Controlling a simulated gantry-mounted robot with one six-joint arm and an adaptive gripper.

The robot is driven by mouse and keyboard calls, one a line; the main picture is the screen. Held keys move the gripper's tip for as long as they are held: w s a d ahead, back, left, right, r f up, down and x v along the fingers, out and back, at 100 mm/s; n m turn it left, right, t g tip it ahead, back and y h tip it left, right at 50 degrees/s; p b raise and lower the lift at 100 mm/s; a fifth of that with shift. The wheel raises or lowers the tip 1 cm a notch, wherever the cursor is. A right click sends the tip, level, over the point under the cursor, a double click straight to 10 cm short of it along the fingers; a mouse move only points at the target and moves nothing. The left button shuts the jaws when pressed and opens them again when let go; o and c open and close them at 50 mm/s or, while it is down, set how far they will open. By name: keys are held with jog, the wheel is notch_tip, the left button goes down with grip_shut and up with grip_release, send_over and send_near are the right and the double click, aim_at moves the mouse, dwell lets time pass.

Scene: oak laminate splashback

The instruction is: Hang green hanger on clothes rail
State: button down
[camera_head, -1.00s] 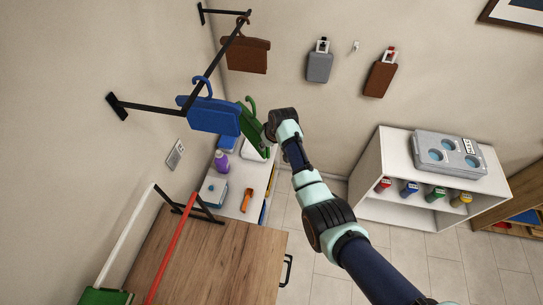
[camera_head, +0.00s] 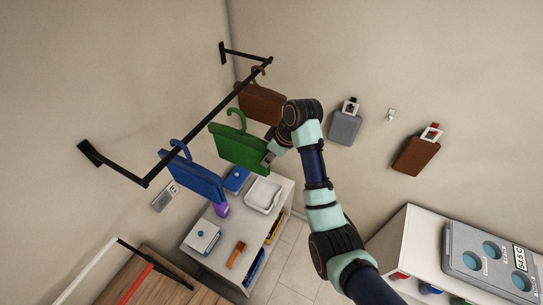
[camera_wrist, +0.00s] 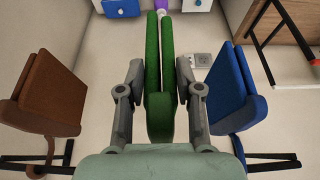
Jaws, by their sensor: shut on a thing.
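The green hanger (camera_head: 240,150), with a flat green body and a curved hook, is held up beside the black clothes rail (camera_head: 207,124). My gripper (camera_head: 270,156) is shut on the right side of the green body. In the wrist view the green hanger (camera_wrist: 167,60) stands edge-on between my fingers (camera_wrist: 160,100); its hook is hidden. The blue hanger (camera_head: 193,176) hangs nearer on the rail, at right in the wrist view (camera_wrist: 227,85). The brown hanger (camera_head: 263,104) hangs farther along, at left there (camera_wrist: 48,85).
A white shelf unit (camera_head: 215,262) below holds a white tray (camera_head: 263,195), a purple bottle (camera_head: 220,209) and an orange item (camera_head: 236,254). The rail has free room between blue and brown hangers.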

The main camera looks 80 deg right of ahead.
aim_at(252, 149)
jog(key=shift+w+d, duration=0.3)
jog(key=shift+w, duration=0.7)
jog(key=shift+w+d, duration=0.3)
jog(key=shift+w, duration=0.75)
jog(key=shift+w+d, duration=0.3)
jog(key=shift+w, duration=0.7)
jog(key=shift+w+d+f+b, duration=0.15)
jog(key=shift+w+b, duration=0.25)
jog(key=shift+b, duration=0.2)
jog(key=shift+w+d+b, duration=0.2)
jog(key=shift+w+b, duration=0.5)
jog(key=shift+w, duration=0.05)
jog(key=shift+s+f, duration=0.1)
jog(key=shift+f, duration=0.95)
